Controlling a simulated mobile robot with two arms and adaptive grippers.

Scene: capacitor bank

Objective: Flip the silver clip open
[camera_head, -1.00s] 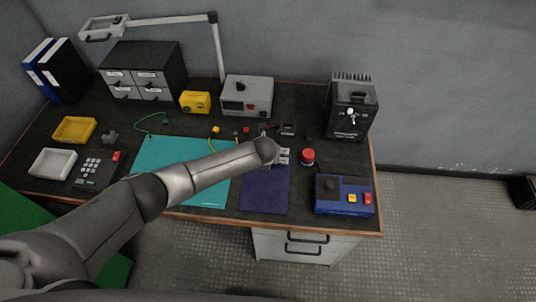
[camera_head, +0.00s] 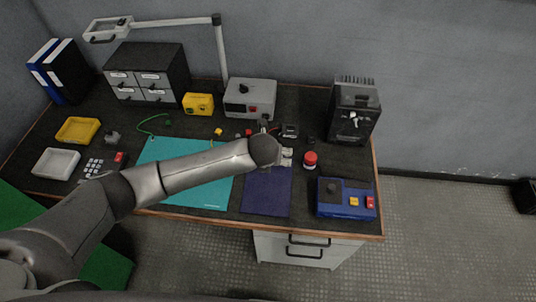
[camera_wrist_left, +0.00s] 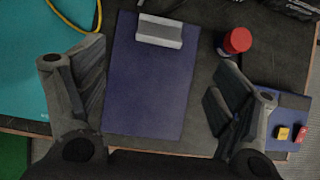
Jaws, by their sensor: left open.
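The silver clip (camera_wrist_left: 160,30) sits across the top end of a dark blue-purple board (camera_wrist_left: 150,90) lying flat on the table. The clip looks flat against the board. In the head view the board (camera_head: 268,192) lies at the front of the table, and a small part of the silver clip (camera_head: 287,155) shows beside my wrist. My left gripper (camera_wrist_left: 158,85) is open and empty, pointing down over the board, with one finger on each side of it. The clip is beyond the fingers, towards the top of the wrist view. In the head view my arm hides most of the gripper.
A blue control box (camera_head: 345,197) is at the front right. A teal mat (camera_head: 205,190) lies left of the board. A grey device (camera_head: 250,97) and a black box (camera_head: 353,112) stand behind.

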